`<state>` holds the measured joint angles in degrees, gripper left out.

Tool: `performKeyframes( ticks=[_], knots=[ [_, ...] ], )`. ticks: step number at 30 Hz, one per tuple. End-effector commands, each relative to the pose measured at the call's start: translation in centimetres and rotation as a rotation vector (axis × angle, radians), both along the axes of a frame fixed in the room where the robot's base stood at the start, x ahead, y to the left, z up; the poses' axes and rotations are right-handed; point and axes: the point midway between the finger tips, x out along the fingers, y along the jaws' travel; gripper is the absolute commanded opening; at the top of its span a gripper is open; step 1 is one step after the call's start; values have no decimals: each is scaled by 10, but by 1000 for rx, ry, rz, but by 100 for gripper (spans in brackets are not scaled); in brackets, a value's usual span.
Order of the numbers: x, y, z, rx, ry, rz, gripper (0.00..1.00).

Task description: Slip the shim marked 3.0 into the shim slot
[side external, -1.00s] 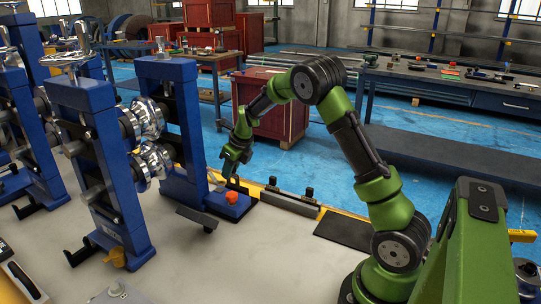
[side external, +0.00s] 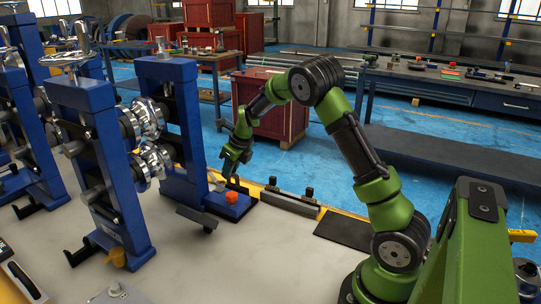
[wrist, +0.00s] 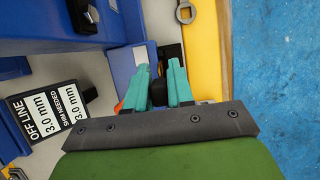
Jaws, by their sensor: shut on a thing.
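My gripper (side external: 234,176) is low over the blue base (side external: 232,210) of the right-hand roll stand, just behind an orange knob (side external: 231,198). In the wrist view, my gripper's two teal fingers (wrist: 159,90) are closed on a small dark piece (wrist: 158,94), which looks like a shim's grip. Its marking is not visible. A tilted sign (wrist: 50,110) reads "OFF LINE, SHIM NEEDED 3.0 mm". The shim slot is not clearly visible, and the lower end of the held piece is hidden, so I cannot tell how far it is in.
A grey rack (side external: 290,204) with black-gripped pieces stands right of the base. A dark mat (side external: 342,229) lies farther right. Tall blue roll stands (side external: 85,97) with shiny rolls rise at left. The pale tabletop in front is mostly clear. A wrench end (wrist: 185,13) lies on the yellow edge.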

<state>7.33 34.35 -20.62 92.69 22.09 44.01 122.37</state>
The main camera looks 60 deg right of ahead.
Motion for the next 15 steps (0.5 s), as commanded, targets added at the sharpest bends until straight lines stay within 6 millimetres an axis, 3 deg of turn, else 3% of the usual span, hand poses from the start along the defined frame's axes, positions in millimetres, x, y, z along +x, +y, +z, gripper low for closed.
performKeyframes(
  ticks=[15],
  knots=[
    [0, 0, -8, 0, 0, 1, 0]
  ],
)
